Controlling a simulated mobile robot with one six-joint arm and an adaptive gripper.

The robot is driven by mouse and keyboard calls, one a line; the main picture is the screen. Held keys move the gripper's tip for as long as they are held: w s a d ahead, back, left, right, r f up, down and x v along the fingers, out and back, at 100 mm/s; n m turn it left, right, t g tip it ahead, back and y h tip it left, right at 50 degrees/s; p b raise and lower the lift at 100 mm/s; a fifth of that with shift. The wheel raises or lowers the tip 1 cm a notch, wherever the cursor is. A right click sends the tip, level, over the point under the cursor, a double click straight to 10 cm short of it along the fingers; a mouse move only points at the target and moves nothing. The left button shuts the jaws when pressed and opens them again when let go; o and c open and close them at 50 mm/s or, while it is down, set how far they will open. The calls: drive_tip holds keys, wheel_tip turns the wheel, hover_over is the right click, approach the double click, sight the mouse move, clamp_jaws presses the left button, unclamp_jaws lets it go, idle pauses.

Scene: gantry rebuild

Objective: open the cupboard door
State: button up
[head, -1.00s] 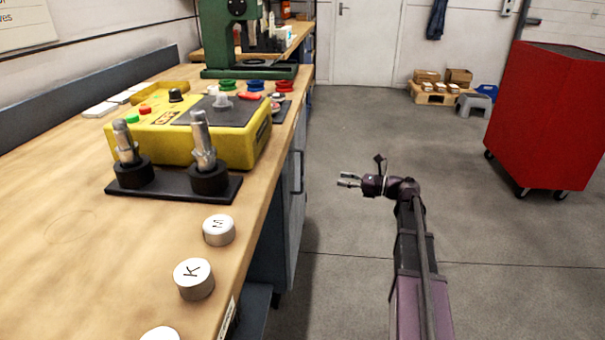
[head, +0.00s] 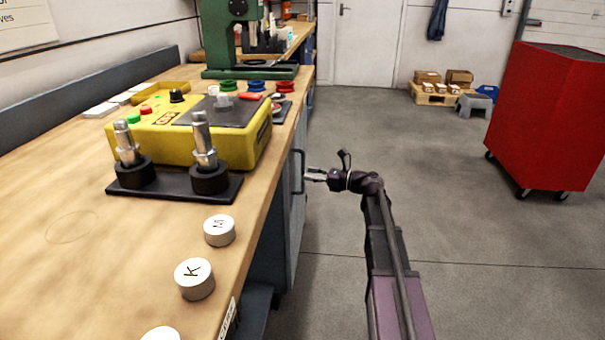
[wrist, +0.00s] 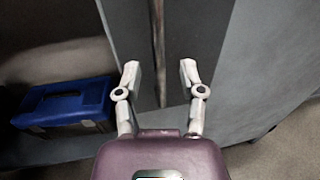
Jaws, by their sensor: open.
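The grey cupboard door (head: 293,215) is under the workbench, on the side facing the aisle, and looks shut. Its dark upright bar handle (head: 301,170) is near the door's top. My gripper (head: 308,174) is at the height of the handle, with its fingertips very close to it in the head view. In the wrist view the two fingers (wrist: 160,72) are spread apart. The handle (wrist: 157,45) shows as a thin upright bar in line between them, in front of the dark door (wrist: 195,30). I cannot tell whether the fingertips reach past the bar.
A blue-lidded toolbox (wrist: 65,103) is left of the door in the wrist view. The wooden workbench (head: 60,255) carries a yellow control box (head: 160,147) and a green press (head: 217,40). A red cabinet (head: 550,115) stands at the right. The floor (head: 430,150) between is clear.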

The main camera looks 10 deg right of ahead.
sight(303, 190)
drive_tip(key=shift+x, duration=1.55)
clamp_jaws()
